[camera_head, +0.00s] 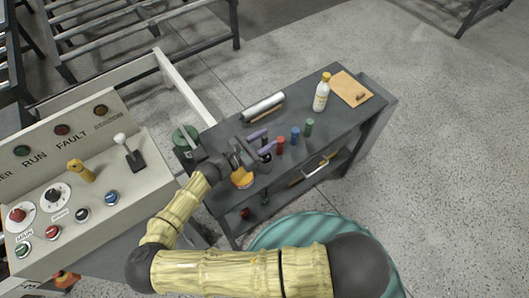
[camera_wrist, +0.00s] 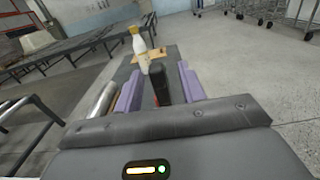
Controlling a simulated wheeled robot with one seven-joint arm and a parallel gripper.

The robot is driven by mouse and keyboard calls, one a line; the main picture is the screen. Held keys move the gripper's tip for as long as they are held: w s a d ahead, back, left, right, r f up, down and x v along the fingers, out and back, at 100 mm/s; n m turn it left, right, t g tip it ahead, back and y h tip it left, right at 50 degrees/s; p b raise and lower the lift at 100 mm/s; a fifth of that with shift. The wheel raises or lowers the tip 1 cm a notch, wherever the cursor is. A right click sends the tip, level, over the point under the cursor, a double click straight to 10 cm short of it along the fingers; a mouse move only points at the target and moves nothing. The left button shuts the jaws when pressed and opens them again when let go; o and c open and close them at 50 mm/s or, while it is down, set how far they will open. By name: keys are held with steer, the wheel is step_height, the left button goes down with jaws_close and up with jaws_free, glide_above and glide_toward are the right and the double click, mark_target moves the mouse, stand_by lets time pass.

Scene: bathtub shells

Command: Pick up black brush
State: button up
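My gripper (camera_head: 262,141) has two purple fingers and hangs over the near left part of the grey table. Its fingers are spread apart, and they show at both sides in the wrist view (camera_wrist: 160,90). A dark upright thing, likely the black brush (camera_wrist: 158,80), stands in the gap between the fingers in the wrist view. Gaps seem to show on both sides of it. Its lower part is hidden by my gripper. In the head view it is mostly hidden behind the fingers, and its shape is hard to make out.
Red (camera_head: 280,145), blue (camera_head: 295,135) and green (camera_head: 309,127) cylinders stand just right of my gripper. A white bottle (camera_head: 321,96), a clipboard (camera_head: 350,89), a silver roll (camera_head: 263,106) and a yellow round thing (camera_head: 241,178) are also on the table (camera_head: 335,118). A control panel (camera_head: 95,185) is at left.

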jaws_close()
steer(key=shift+r, duration=0.5)
step_height(320, 180, up, 6)
steer(key=shift+r+b, duration=0.1)
steer(key=shift+b, duration=0.55)
steer(key=b+v, duration=0.3)
steer(key=v, duration=1.5)
